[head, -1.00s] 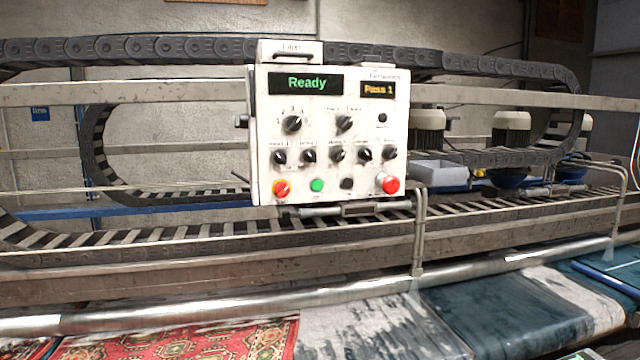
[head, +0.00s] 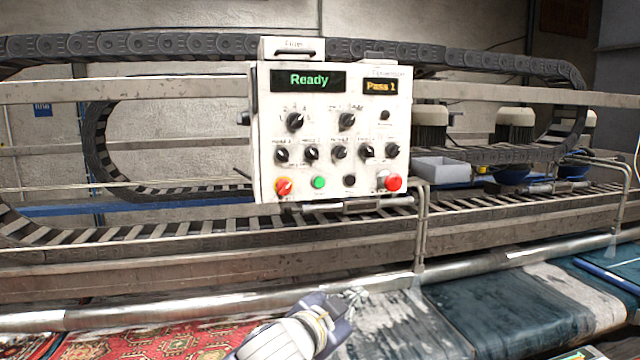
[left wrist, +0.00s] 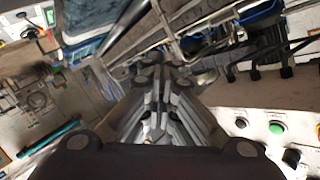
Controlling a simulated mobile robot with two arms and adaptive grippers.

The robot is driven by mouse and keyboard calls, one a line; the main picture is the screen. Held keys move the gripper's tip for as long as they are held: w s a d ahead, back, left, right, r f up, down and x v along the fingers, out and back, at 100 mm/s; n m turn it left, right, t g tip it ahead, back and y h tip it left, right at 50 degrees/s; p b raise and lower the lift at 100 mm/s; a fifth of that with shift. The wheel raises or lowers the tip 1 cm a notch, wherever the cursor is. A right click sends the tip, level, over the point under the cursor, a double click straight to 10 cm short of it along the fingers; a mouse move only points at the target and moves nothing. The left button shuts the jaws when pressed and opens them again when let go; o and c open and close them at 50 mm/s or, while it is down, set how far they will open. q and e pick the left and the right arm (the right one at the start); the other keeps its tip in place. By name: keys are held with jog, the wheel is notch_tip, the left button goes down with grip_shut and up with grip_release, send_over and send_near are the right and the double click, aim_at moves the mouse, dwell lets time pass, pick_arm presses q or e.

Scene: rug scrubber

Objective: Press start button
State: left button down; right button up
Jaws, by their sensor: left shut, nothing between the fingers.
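The white control panel (head: 335,135) stands in the middle of the head view, with a green "Ready" display and an amber "Pass 1" display. The green button also shows at the lower right of the left wrist view (left wrist: 276,127). My left gripper (head: 355,297) is below the panel in the head view, apart from it. Its fingers are shut and empty (left wrist: 155,135). My right gripper is in neither view.
A red mushroom button (head: 392,183) sits at the panel's lower right. A metal rail (head: 240,306) and pipe bracket (head: 420,230) run below and beside the panel. A patterned red rug (head: 160,343) and dark rugs (head: 510,312) lie in front. The space directly before the panel is clear.

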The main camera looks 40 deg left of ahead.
aim_at(323, 183)
pick_arm(q)
jog(key=a+r+t, duration=0.1)
jog(key=r+t, duration=0.1)
jog(key=r, duration=0.8)
jog(key=a+r+m+t, duration=0.1)
jog(key=a+r+t, duration=0.1)
jog(key=r, duration=0.7)
jog(key=shift+a+r, duration=0.3)
jog(key=shift+r, duration=0.05)
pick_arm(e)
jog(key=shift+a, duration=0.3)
pick_arm(q)
jog(key=shift+a, duration=0.1)
jog(key=shift+w+a, duration=1.45)
jog(key=shift+a, duration=0.2)
jog(key=shift+w+a, duration=1.4)
jog(key=shift+a, duration=0.25)
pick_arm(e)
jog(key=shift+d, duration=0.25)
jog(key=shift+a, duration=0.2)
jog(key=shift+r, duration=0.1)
pick_arm(q)
jog(key=shift+w+a, duration=0.3)
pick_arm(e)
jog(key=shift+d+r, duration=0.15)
